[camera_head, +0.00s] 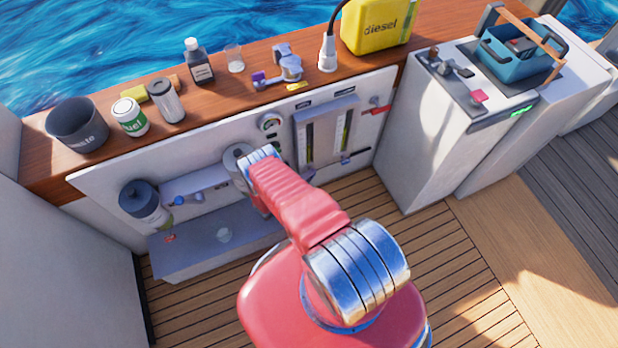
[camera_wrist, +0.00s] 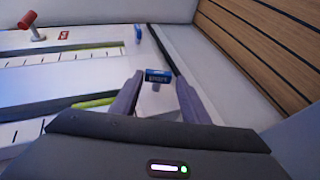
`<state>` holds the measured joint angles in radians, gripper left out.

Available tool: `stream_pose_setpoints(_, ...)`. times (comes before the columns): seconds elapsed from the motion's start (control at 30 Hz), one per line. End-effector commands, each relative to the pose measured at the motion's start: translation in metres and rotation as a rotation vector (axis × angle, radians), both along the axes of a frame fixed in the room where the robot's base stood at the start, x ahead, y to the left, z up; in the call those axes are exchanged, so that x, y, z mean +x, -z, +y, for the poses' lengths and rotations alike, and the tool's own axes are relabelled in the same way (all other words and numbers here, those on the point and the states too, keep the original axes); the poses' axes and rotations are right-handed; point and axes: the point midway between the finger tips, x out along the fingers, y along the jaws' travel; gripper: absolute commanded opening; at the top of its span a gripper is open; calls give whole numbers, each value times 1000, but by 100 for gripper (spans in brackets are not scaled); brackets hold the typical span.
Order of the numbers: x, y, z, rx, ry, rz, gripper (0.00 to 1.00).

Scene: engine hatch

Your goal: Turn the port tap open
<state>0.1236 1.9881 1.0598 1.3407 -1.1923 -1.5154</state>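The gauge panel (camera_head: 328,130) on the cabinet front carries a red-handled tap (camera_head: 377,110) at its right and a blue lever (camera_head: 350,158) lower right. In the wrist view, the red-handled tap (camera_wrist: 30,22) is at top left and the blue lever (camera_wrist: 138,33) is at top centre. My gripper (camera_wrist: 158,86) is open beside the panel's lower end. A small blue label (camera_wrist: 158,77) and a pale block (camera_wrist: 157,101) show between its fingers, with no clear contact. The label is unreadable, so which tap is port is unclear. In the head view my arm hides the gripper.
The worktop (camera_head: 222,86) above holds a yellow diesel can (camera_head: 378,25), bottle (camera_head: 199,62) and cans. A grey tray (camera_head: 205,250) juts from the lower left. A white cabinet (camera_head: 425,135) stands right. The deck (camera_head: 455,265) in front is open.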

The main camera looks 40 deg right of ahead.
Motion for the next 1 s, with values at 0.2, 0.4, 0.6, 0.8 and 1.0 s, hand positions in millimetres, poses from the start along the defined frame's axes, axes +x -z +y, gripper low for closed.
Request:
stream_pose_setpoints(0.2,-1,-1,-1,-3,4,0,53)
stream_pose_setpoints(0.4,-2,-1,-1,-3,6,0,53)
stream_pose_setpoints(0.6,-2,-5,9,-4,4,0,53)
stream_pose_setpoints(0.8,-5,-13,32,-4,2,0,53)
stream_pose_setpoints(1.0,-9,-23,60,-3,2,0,53)
